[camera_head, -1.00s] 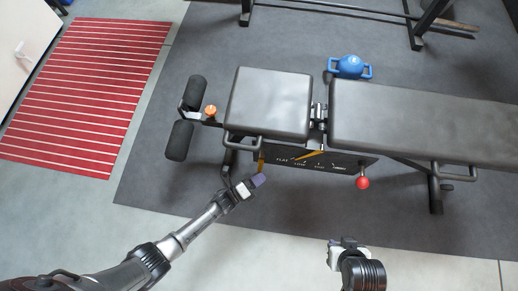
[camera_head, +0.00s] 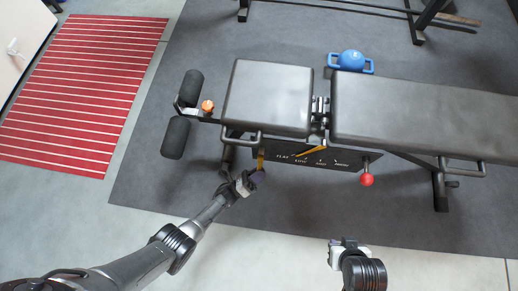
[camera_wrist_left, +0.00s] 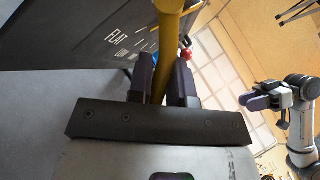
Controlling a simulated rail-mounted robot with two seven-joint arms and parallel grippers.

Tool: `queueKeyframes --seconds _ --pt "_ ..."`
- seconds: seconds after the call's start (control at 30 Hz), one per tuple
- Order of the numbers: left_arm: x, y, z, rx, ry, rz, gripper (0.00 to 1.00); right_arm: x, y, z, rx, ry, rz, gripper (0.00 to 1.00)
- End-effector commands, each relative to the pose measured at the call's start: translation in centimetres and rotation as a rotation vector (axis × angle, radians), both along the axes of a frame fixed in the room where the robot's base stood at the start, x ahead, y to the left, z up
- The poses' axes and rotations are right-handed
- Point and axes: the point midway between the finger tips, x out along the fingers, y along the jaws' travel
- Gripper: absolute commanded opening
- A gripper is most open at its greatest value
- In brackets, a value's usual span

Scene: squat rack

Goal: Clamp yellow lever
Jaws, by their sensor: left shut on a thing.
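The yellow lever (camera_head: 261,159) hangs at the left end of the black marked plate under the bench seat. In the left wrist view the lever (camera_wrist_left: 169,38) runs down between the two dark fingers of my left gripper (camera_wrist_left: 162,80). My left gripper (camera_head: 257,175) is shut on the lever's lower part, which its fingers partly hide. My right gripper (camera_head: 346,247) is apart from the bench, low in the head view. It also shows at the right of the left wrist view (camera_wrist_left: 262,101), and its opening is unclear.
The marked plate (camera_head: 330,161) has a second yellow piece (camera_head: 311,150) and a red knob (camera_head: 367,180) at its right. Roller pads (camera_head: 175,138) and an orange knob (camera_head: 207,106) are left of the seat (camera_head: 267,97). A blue weight (camera_head: 351,62) lies behind.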

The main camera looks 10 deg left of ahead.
Motion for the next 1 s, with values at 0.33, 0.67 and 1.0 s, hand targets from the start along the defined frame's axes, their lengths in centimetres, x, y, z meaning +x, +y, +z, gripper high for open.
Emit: queueKeyframes --seconds 0.33,0.67,1.0 --pt "0.10 -0.03 -0.03 0.001 -0.019 -0.001 0.00 0.01 0.22 0.03 0.007 0.000 -0.005 0.34" --pt "0.09 -0.03 -0.02 0.001 -0.019 0.000 0.27 0.01 0.32 0.04 0.011 0.000 -0.007 0.34" --pt "0.08 -0.01 -0.06 0.002 -0.018 0.000 0.44 0.01 0.24 0.02 0.008 0.000 -0.005 0.34"
